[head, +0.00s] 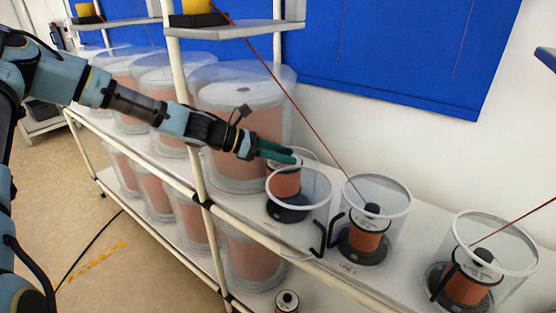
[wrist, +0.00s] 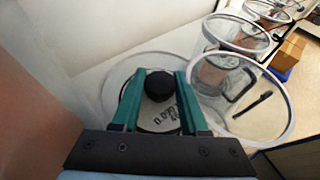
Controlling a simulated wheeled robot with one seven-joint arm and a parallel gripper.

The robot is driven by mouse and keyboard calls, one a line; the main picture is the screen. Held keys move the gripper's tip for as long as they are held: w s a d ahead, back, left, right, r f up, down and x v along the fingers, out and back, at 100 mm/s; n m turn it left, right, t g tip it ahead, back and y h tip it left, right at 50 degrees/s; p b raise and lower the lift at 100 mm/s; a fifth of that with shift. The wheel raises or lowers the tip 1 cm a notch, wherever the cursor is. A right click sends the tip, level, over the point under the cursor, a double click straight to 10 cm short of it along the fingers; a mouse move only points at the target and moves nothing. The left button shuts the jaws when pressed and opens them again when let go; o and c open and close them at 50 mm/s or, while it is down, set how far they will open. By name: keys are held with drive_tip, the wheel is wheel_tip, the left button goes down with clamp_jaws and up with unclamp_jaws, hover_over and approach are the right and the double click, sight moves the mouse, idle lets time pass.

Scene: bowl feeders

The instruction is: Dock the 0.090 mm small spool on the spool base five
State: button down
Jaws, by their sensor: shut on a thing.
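My gripper (head: 292,157) has green fingers shut on a small copper-coloured spool (head: 285,183). In the wrist view the fingers stand on either side of its top label (wrist: 160,118), which reads about 0.090, with a black knob (wrist: 158,86) at its centre. The spool looks upright. In the head view it shows above a black spool base (head: 288,214), close to a clear open cylinder (head: 327,193). The cylinder's rim crosses in front of the spool; I cannot tell whether the spool is inside it or touches the base. I cannot read which base is number five.
Two clear cylinders (head: 402,205) (head: 528,262) to the right hold copper spools on black bases, with wires running up. Large clear drums (head: 235,95) stand left. A white post (head: 185,110) and shelf (head: 235,30) are near my arm. Another spool (head: 287,301) sits below the shelf edge.

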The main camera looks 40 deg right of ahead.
drive_tip(key=shift+s+d+r, duration=0.25)
drive_tip(key=shift+s+d, duration=0.1)
drive_tip(key=shift+d, duration=0.3)
drive_tip(key=shift+d+f, duration=0.1)
drive_tip(key=shift+f, duration=0.05)
drive_tip(key=shift+f+b, duration=2.4)
drive_tip(key=shift+f, duration=0.35)
drive_tip(key=shift+p, duration=0.4)
drive_tip(key=shift+f+b, duration=0.35)
drive_tip(key=shift+f, duration=0.2)
